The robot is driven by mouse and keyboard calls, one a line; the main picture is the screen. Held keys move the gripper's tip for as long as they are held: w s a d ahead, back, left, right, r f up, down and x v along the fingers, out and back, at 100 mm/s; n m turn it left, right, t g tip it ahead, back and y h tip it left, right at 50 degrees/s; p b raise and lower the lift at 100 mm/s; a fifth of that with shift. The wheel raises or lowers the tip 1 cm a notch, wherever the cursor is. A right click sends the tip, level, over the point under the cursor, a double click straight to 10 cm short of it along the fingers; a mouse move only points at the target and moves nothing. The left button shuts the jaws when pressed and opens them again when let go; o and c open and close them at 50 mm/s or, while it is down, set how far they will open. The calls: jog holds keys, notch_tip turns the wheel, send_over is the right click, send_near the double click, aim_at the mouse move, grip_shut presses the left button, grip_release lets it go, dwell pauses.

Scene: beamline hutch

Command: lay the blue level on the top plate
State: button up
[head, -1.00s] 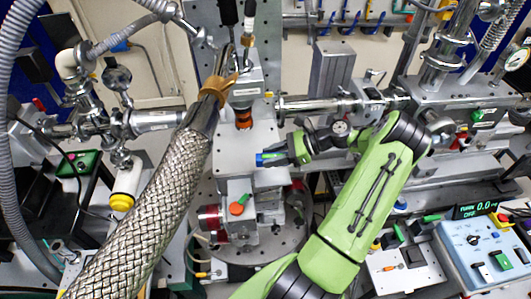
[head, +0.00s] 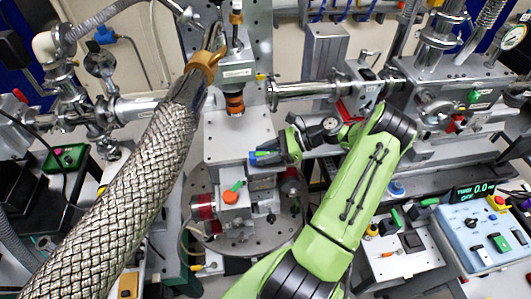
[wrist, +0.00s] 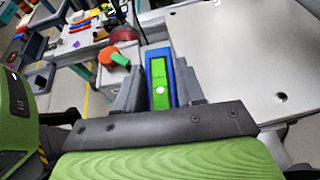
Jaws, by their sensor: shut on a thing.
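The blue level (wrist: 172,60) is between the two fingers of my gripper (wrist: 160,95) in the wrist view, with a green strip and a pale round spot facing the camera. In the head view, the blue level (head: 262,157) sticks out to the left of my gripper (head: 278,153). The top plate (head: 228,138) is a pale metal plate below the orange-banded part. The level overlaps its right front edge in the head view; I cannot tell whether it touches. In the wrist view, the plate (wrist: 235,55) lies right of the fingers.
A thick braided hose (head: 130,200) crosses the left front. A block with an orange knob (head: 231,196) sits below the plate's front edge. A steel pipe (head: 315,88) runs behind my gripper. A blue control box (head: 482,245) stands at the right.

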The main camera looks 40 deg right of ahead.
jog(key=shift+f, duration=0.5)
jog(key=o, duration=1.2)
jog(key=p+v, duration=0.1)
jog(key=v, duration=1.4)
jog(key=shift+s+d+r+p, duration=0.1)
jog(key=shift+s+d+p, duration=0.1)
jog(key=shift+d+p, duration=0.1)
